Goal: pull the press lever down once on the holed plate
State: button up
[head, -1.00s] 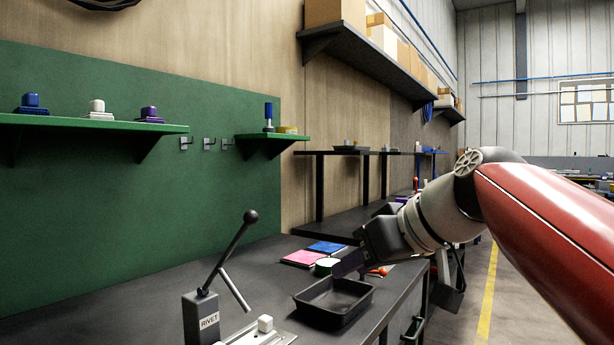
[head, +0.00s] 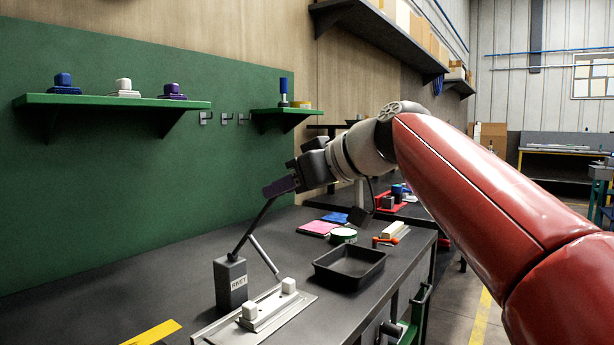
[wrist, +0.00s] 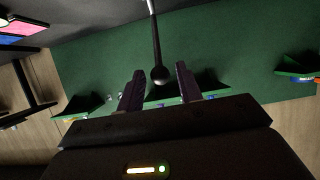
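The rivet press (head: 231,282) stands on the dark bench. Its black lever (head: 254,228) slants up to the right, raised. The lever's round knob is hidden behind my gripper (head: 278,187) in the head view. In the wrist view the knob (wrist: 160,75) shows between the two open fingers (wrist: 160,84), with a gap on each side. A light grey plate (head: 214,332) with two white blocks on it lies at the foot of the press. I cannot make out holes in it.
A black tray (head: 350,279) sits right of the press. Behind it are a green round item (head: 343,236), a pink sheet (head: 318,229) and an orange-handled tool (head: 388,238). A green wall shelf (head: 110,103) holds small blocks; hooks (head: 224,119) hang beside it.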

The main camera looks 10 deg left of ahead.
jog(key=c, duration=0.6)
jog(key=d+f+b, duration=0.1)
jog(key=f+b, duration=0.1)
jog(key=s+d+f+b, duration=0.1)
jog(key=d+f+b, duration=0.1)
jog(key=b, duration=0.1)
jog(key=s+d+f+b, duration=0.1)
jog(key=f+b, duration=0.1)
jog(key=b, duration=0.1)
jog(key=shift+d+f, duration=0.15)
jog(key=shift+d, duration=0.15)
jog(key=f+b, duration=0.2)
jog(key=d+f+b, duration=0.1)
jog(key=f+b, duration=0.1)
jog(key=b, duration=0.1)
jog(key=d+f+b, duration=0.1)
jog(key=f+b, duration=0.1)
jog(key=f, duration=0.1)
jog(key=shift+s+b, duration=0.35)
